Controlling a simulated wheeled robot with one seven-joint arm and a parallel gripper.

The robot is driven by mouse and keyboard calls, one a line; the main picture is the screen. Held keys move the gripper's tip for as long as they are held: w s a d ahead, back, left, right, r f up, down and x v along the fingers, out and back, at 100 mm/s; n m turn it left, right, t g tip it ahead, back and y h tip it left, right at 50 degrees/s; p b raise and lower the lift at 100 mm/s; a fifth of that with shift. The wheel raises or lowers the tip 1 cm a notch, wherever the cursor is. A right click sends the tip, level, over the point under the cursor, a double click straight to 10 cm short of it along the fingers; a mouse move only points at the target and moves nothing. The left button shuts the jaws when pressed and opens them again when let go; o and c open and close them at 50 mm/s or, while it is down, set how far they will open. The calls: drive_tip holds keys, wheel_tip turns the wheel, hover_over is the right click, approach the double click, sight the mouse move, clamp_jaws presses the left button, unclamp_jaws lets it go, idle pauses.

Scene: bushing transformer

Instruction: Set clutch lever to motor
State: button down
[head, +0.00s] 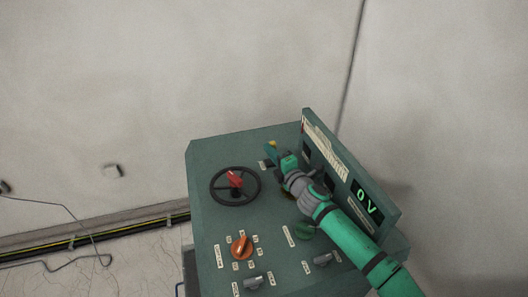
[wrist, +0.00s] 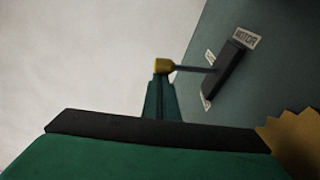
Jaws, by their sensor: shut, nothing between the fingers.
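The clutch lever (wrist: 190,68) is a thin dark rod with a yellow knob (wrist: 162,66). It comes out of a dark slot plate (wrist: 228,72) on the console. The rod meets the plate around its middle. A MOTOR label (wrist: 247,38) stands at the plate's upper end. In the head view the yellow knob (head: 272,143) shows just beyond my gripper (head: 281,157). My gripper's green fingers (wrist: 160,84) are shut with nothing between them. Their tip is right at the knob in the wrist view; I cannot tell if they touch.
The green console (head: 205,155) carries a black handwheel (head: 213,187) with a red handle (head: 235,179), an orange knob (head: 241,247) and grey switches. Its raised panel (head: 365,205) reads 0 V, right of my arm. A pale wall stands behind. A toothed brown-yellow part (wrist: 295,140) shows at lower right.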

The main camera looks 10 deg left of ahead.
drive_tip(key=shift+r, duration=0.1)
drive_tip(key=shift+r, duration=0.2)
drive_tip(key=s+d+r, duration=0.2)
drive_tip(key=s+r, duration=1)
drive_tip(key=s, duration=0.2)
drive_tip(key=shift+r, duration=0.2)
drive_tip(key=shift+w+d, duration=0.1)
drive_tip(key=w+f+n, duration=0.1)
drive_tip(key=f, duration=0.3)
drive_tip(key=w+d+f+n, duration=0.1)
drive_tip(key=w+f, duration=0.1)
drive_tip(key=f, duration=0.3)
drive_tip(key=w+d+f, duration=0.1)
drive_tip(key=w+f, duration=0.1)
drive_tip(key=f, duration=0.2)
drive_tip(key=shift+w+d+f+n+h, duration=0.2)
drive_tip(key=shift+f+n+h, duration=0.1)
drive_tip(key=shift+n, duration=0.1)
drive_tip(key=shift+r, duration=0.1)
